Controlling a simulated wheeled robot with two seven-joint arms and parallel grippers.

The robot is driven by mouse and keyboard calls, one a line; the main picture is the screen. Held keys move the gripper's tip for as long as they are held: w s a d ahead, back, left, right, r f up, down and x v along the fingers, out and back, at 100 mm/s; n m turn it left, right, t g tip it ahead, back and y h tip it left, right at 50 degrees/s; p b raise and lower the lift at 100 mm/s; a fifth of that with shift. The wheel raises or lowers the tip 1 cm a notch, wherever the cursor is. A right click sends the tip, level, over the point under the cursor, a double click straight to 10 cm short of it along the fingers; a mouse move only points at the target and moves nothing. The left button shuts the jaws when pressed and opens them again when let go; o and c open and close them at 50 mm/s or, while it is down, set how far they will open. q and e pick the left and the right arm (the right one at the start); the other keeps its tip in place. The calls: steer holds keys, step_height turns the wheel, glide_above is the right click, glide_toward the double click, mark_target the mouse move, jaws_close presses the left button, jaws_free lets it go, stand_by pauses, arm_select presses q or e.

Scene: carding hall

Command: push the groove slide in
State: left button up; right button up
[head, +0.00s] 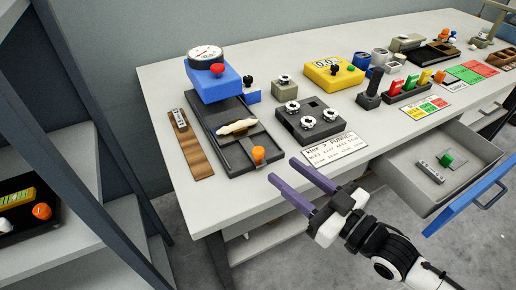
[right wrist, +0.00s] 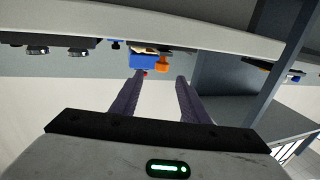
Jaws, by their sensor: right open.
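The groove slide appears to be the dark grooved unit (head: 222,139) on the bench. An orange knob (head: 258,153) stands at its near end, and a pale, cream-coloured piece (head: 238,127) lies across it. A blue block with a round gauge (head: 213,81) stands at its far end. My right gripper (head: 285,172) is open and empty, in front of the bench's near edge, to the right of the orange knob and apart from it. In the right wrist view, the open fingers (right wrist: 161,80) point toward the orange knob (right wrist: 162,62). My left gripper is not in view.
A wooden strip (head: 196,150) lies left of the unit. A dark block with several silver knobs (head: 310,119) and a printed card (head: 335,152) lie right of it. An open drawer (head: 441,204) juts out at right. A shelf rack (head: 110,190) stands at left.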

mark_target(263, 155)
steer(key=x, duration=0.9)
steer(key=shift+w+a+r+p, duration=0.15)
steer(key=shift+a+p, duration=0.15)
steer(key=shift+a, duration=0.1)
jaws_close()
